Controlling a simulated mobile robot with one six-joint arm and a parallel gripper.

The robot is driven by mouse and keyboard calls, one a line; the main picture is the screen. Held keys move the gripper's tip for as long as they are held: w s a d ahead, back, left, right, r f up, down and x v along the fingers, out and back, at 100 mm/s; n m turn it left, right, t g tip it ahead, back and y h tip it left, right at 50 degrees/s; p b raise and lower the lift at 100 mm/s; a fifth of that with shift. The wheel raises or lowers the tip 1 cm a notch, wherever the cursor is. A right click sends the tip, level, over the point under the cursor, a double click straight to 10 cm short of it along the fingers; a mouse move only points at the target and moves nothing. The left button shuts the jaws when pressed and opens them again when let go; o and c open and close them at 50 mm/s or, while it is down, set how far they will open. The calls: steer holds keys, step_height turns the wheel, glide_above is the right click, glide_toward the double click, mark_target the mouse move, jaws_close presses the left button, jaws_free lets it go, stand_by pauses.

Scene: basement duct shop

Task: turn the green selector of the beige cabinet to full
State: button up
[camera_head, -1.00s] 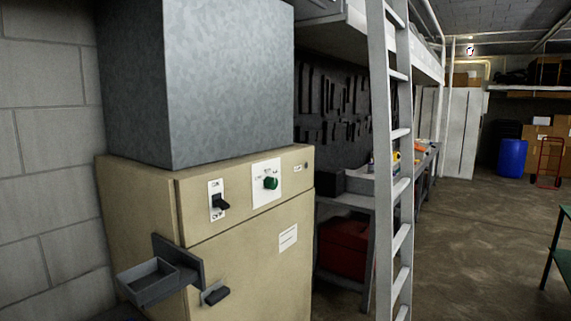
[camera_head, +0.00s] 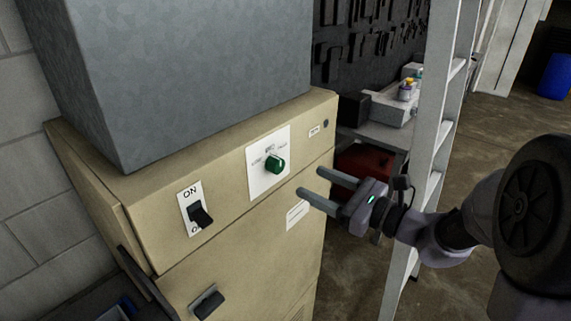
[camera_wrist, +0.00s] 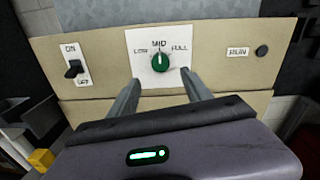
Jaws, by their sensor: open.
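The beige cabinet (camera_head: 235,233) stands at the left in the head view, with its front panel also in the wrist view (camera_wrist: 100,54). The green selector (camera_head: 275,163) sits on a white plate marked LOW, MID and FULL. In the wrist view the selector (camera_wrist: 160,62) appears to point up at MID. My gripper (camera_head: 311,181) is open and empty, in front of the panel at the lower right of the selector in the head view. In the wrist view its two fingers reach toward the plate, one either side of the selector, apparently short of it.
A black ON/OFF switch (camera_head: 201,215) is left of the selector. A dark latch handle (camera_head: 207,302) is below it. A RUN label and a dark round button (camera_wrist: 262,50) are at the right. A ladder (camera_head: 436,130) stands right of the cabinet, behind my arm.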

mark_target(281, 167)
steer(key=x, duration=0.9)
steer(key=shift+w+a, duration=0.1)
steer(key=shift+w, duration=0.05)
jaws_close()
